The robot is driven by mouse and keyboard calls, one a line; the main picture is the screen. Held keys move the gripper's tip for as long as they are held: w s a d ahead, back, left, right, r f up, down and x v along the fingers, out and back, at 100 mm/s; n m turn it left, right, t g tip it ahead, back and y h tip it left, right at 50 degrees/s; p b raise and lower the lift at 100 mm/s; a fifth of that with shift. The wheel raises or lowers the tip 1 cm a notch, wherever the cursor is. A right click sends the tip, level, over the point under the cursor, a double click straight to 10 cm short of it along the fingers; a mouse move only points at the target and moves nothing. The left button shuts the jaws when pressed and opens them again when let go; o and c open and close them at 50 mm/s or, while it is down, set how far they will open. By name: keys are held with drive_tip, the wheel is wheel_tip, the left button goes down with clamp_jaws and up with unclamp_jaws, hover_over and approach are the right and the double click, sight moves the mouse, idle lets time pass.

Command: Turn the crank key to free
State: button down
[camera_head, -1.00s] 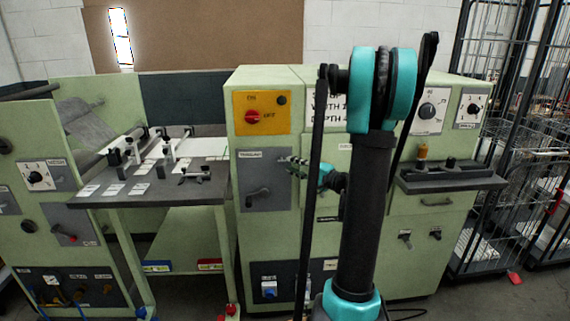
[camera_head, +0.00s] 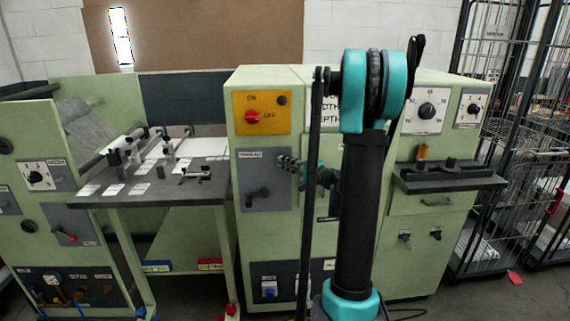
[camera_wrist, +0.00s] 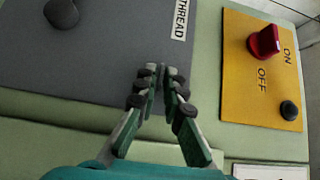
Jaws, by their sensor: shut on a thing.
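The dark crank (camera_head: 257,193) is on the grey panel (camera_head: 282,197) below the yellow switch plate. In the wrist view, a dark round knob (camera_wrist: 62,12) stands on this panel (camera_wrist: 105,45), cut by the top edge; I cannot tell which part of the crank it is. In the wrist view, the fingertips (camera_wrist: 160,72) are closed together, well away from the knob. Whatever they grip is too small or hidden to make out.
The yellow plate (camera_head: 278,99) with a red ON/OFF switch (camera_head: 252,117) sits just above the panel. A worktable (camera_head: 150,185) with clamps stands to the left. Dials and a dark shelf (camera_head: 450,178) are to the right, then wire cages (camera_head: 530,150).

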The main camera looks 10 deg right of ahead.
idle(0.3)
drive_tip(key=shift+a+r+n+g+h, duration=0.2)
drive_tip(key=shift+n+g+h, duration=0.7)
drive_tip(key=shift+n+h, duration=0.8)
drive_tip(key=shift+a+r+n+g+h, duration=0.2)
drive_tip(key=shift+n+g+h, duration=0.9)
drive_tip(key=shift+h, duration=1.15)
drive_tip(key=shift+a+r+n+g+h, duration=0.2)
drive_tip(key=shift+n+g+h, duration=0.5)
drive_tip(key=shift+n+h, duration=1.1)
drive_tip(key=shift+h, duration=0.35)
drive_tip(key=c, duration=1.8)
unclamp_jaws()
drive_tip(key=shift+o, duration=0.2)
